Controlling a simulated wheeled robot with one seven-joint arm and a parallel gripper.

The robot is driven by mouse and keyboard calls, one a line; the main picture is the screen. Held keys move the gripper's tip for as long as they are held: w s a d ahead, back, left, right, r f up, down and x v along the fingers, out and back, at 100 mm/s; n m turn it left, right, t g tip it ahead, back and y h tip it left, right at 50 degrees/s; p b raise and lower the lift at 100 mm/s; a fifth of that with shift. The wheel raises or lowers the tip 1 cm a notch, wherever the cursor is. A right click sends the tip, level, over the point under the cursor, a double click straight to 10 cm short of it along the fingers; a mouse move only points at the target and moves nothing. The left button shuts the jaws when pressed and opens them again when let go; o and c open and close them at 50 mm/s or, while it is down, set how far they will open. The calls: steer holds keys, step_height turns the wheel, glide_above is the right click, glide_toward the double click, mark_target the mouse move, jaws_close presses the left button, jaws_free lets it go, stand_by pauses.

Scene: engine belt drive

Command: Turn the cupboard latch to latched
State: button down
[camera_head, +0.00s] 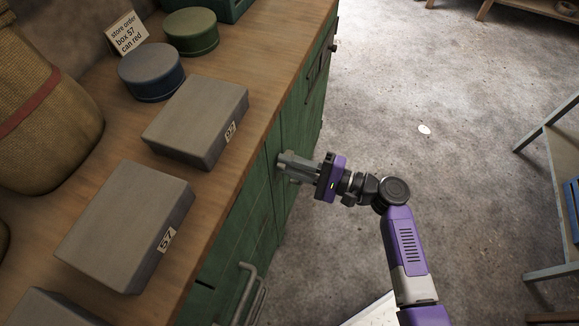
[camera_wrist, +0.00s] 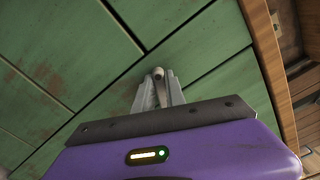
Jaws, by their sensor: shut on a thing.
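The green cupboard (camera_head: 232,243) stands under a wooden worktop, its plank front facing right. My gripper (camera_head: 284,163) reaches it from the right, with its fingertips at the green front just below the worktop edge. In the wrist view my gripper (camera_wrist: 158,92) is shut on the cupboard latch (camera_wrist: 158,74), a small grey metal piece whose rounded end shows between the fingertips. The fingers hide most of the latch, so I cannot tell which way it is turned. In the head view the gripper hides the latch.
On the worktop (camera_head: 225,180) are grey boxes (camera_head: 125,222), a blue can (camera_head: 151,72), a green can (camera_head: 191,31), a sack (camera_head: 45,110) and a card (camera_head: 126,34) reading "store order box 57 can red". A metal handle (camera_head: 246,288) juts out lower down. The floor at right is mostly clear.

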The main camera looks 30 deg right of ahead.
steer(key=n+b, duration=0.2)
steer(key=f+n+b, duration=0.1)
steer(key=n+b, duration=0.1)
steer(key=shift+a+n, duration=0.1)
steer(key=shift+n, duration=0.3)
steer(key=shift+s, duration=0.1)
stand_by(0.3)
steer(key=c, duration=1.4)
jaws_free()
steer(key=shift+v, duration=3.9)
